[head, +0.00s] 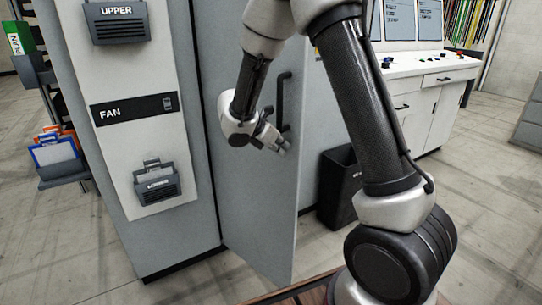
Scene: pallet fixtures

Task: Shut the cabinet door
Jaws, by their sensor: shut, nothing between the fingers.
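The grey cabinet door (257,205) stands open in the middle of the head view, swung out from the cabinet (170,247) at its left. A dark vertical handle (283,101) is on the door near its right edge. My gripper (284,146) is shut and empty, in front of the door's face and a little below the handle. I cannot tell whether it touches the door. My arm covers part of the door's upper area and the space to its right.
The cabinet's white panel carries a FAN label (130,109) and a LOWER holder (158,185). A black bin (338,187) stands right of the door. A white console (420,100) is behind at right. A leaflet rack (58,155) stands at left.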

